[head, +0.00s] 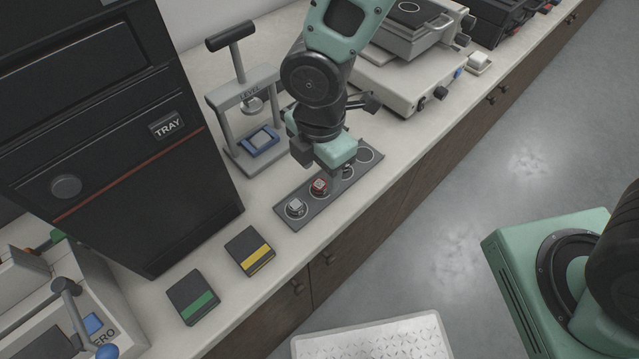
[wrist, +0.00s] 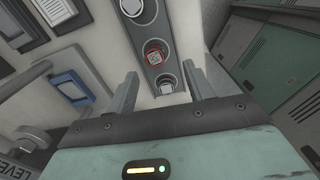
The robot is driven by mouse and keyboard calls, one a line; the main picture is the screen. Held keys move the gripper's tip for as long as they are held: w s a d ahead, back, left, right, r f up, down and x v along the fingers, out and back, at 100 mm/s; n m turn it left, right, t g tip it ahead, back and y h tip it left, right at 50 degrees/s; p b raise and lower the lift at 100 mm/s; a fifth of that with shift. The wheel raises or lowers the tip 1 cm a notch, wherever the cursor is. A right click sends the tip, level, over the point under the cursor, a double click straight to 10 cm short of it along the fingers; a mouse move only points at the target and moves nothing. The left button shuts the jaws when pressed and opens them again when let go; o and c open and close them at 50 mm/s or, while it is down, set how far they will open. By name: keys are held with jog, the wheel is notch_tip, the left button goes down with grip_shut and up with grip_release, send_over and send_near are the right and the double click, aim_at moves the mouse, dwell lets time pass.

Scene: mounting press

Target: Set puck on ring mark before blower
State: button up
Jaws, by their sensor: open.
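A dark grey strip (head: 328,201) with a row of white ring marks lies on the counter. A pale puck (head: 296,205) stands at its near end, and a red-rimmed puck (head: 319,186) sits beside it; both also show in the wrist view. A third pale puck (wrist: 167,86) is on the strip, largely hidden by my gripper in the head view. The far-end ring mark (head: 365,155) looks empty. My gripper (wrist: 160,70) is open and empty above the strip, its fingers on either side of it near the third puck. I cannot tell which item is the blower.
A grey press marked LEVEL (head: 240,110) with a blue-framed plate stands behind the strip. A black TRAY cabinet (head: 110,140) is at left. Green-striped (head: 194,298) and yellow-striped (head: 250,251) blocks lie in front. A pale machine (head: 405,85) stands beyond.

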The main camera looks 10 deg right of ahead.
aim_at(319, 184)
jog(key=f, duration=0.5)
jog(key=shift+w, duration=0.35)
jog(key=shift+r, duration=0.1)
jog(key=c, duration=1.1)
